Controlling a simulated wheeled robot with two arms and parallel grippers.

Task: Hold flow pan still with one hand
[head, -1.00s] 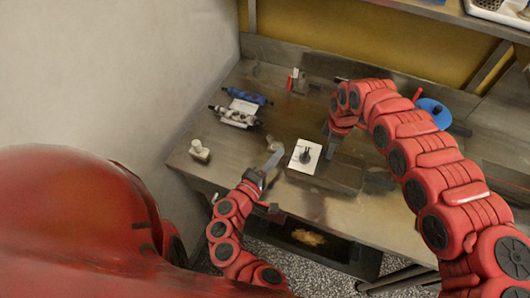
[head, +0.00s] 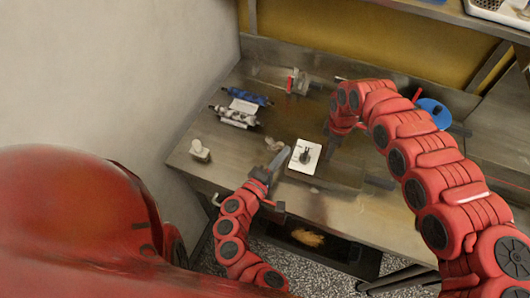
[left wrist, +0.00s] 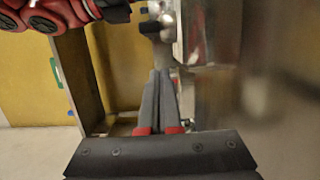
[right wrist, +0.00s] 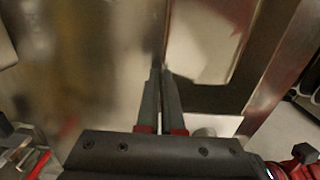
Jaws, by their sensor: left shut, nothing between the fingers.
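A brownish, shallow rectangular metal pan (head: 325,176), which I take for the flow pan, lies on the bench near its front edge. In the right wrist view a bright metal wall and pale smeared surface (right wrist: 205,40) fill the area ahead. My right gripper (head: 333,150) is at the pan's far side; in the right wrist view its fingers (right wrist: 161,72) are nearly together, apparently on a thin edge. My left gripper (head: 281,154) is shut and empty, left of the pan beside a white card (head: 305,156) with a dark knob. Its closed fingers also show in the left wrist view (left wrist: 161,73).
Blue and grey rollers (head: 249,97) lie at the back left. A small pale block (head: 200,150) stands at the left edge. A red-handled metal part (head: 298,82) is at the back. A blue disc (head: 434,113) lies behind my right arm.

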